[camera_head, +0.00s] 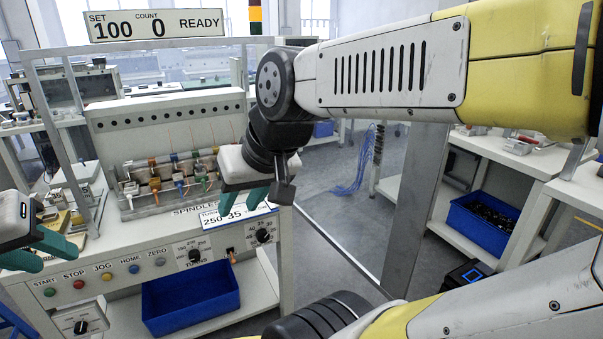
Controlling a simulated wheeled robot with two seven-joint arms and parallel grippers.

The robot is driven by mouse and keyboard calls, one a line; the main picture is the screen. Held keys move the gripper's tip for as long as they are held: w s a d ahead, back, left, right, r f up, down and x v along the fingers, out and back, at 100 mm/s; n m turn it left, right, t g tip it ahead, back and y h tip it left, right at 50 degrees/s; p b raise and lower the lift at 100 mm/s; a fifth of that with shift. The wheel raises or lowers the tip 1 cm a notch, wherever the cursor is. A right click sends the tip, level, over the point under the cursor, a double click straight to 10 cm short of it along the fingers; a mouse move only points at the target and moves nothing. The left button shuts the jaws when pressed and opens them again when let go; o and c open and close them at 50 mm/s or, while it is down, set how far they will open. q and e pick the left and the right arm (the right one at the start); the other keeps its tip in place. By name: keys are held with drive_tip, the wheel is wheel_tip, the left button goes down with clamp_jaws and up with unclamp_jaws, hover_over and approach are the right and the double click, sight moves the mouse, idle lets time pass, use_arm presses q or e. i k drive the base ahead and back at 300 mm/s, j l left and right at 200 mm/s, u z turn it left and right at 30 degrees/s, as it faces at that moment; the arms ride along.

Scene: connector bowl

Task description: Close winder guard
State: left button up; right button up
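The winding machine (165,115) stands at the left with a row of spindles and coloured clamps (170,178) on its bed. A grey metal frame (68,125) rises at its left and runs across above it; I cannot make out a separate guard panel or its position. My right gripper (245,190), with teal fingers, hangs at the machine's right end, near the spindle label; it hides part of that end, and its finger gap is unclear. My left gripper (38,252) is at the left edge above the control panel, its teal fingers apart and nothing seen between them.
The control panel (130,275) has several buttons and dials. A blue bin (190,300) sits on the shelf below. A sign reading READY (155,24) is above. A grey post (418,190) stands right of the machine. Another blue bin (487,220) is on the right-hand bench's shelf.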

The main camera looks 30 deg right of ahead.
sight(427, 142)
drive_tip(key=k+l+u, duration=0.1)
drive_tip(key=k+l, duration=0.15)
drive_tip(key=k, duration=0.15)
drive_tip(key=k+l, duration=0.2)
drive_tip(key=k, duration=0.2)
drive_tip(key=k+l, duration=0.1)
drive_tip(key=l, duration=0.35)
drive_tip(key=k+l+u, duration=0.1)
drive_tip(key=l, duration=0.35)
drive_tip(key=k+l, duration=0.1)
drive_tip(key=l, duration=0.35)
drive_tip(key=k+l+u, duration=0.1)
drive_tip(key=l, duration=0.3)
drive_tip(key=k+l, duration=0.15)
drive_tip(key=l, duration=0.3)
drive_tip(key=k+l+u, duration=0.1)
drive_tip(key=l, duration=0.3)
drive_tip(key=k, duration=0.3)
drive_tip(key=l+z, duration=0.15)
drive_tip(key=z, duration=0.3)
drive_tip(key=i+j, duration=0.05)
